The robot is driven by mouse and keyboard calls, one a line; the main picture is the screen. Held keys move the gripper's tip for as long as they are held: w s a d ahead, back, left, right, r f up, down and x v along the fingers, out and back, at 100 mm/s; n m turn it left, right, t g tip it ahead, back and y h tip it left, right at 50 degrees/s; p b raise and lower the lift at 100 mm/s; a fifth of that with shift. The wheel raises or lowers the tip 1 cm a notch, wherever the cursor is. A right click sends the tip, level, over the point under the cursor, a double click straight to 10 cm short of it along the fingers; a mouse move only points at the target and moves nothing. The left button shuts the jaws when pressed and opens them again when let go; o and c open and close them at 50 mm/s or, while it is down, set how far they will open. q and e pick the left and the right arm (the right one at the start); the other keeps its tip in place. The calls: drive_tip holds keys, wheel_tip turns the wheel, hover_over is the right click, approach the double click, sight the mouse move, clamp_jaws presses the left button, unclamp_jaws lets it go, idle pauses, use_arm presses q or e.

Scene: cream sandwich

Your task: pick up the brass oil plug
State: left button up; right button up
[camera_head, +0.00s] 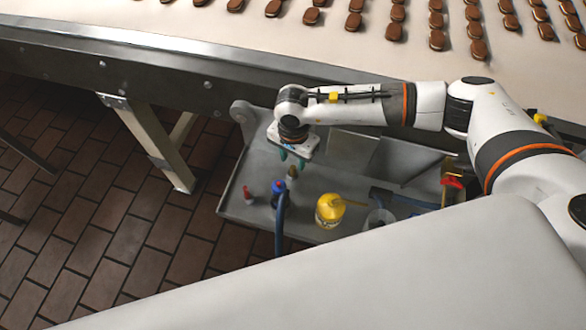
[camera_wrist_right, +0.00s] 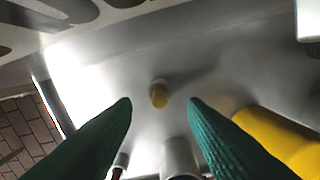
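The brass oil plug (camera_wrist_right: 158,95) is a small, brass-yellow, rounded piece standing on the grey metal tray. In the right wrist view it lies between and just beyond my two green fingertips, with nothing touching it. In the head view a small tan-topped piece (camera_head: 292,172), which looks like the plug, shows just under the fingers. My right gripper (camera_head: 291,161) points down over the tray's left part. It is open and empty, its fingers wide apart on either side of the plug in the wrist view (camera_wrist_right: 161,104). My left gripper is not in view.
The tray (camera_head: 235,208) also holds a red-topped bottle (camera_head: 248,194), a blue piece with a red top (camera_head: 278,188), a yellow oil can (camera_head: 329,211) and a clear cup (camera_head: 378,218). A conveyor (camera_head: 250,40) with rows of brown biscuits runs behind, its metal edge close to my right arm.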

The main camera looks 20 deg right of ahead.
sight(293, 167)
drive_tip(key=shift+f, duration=1.9)
clamp_jaws()
drive_tip(key=shift+r, duration=0.1)
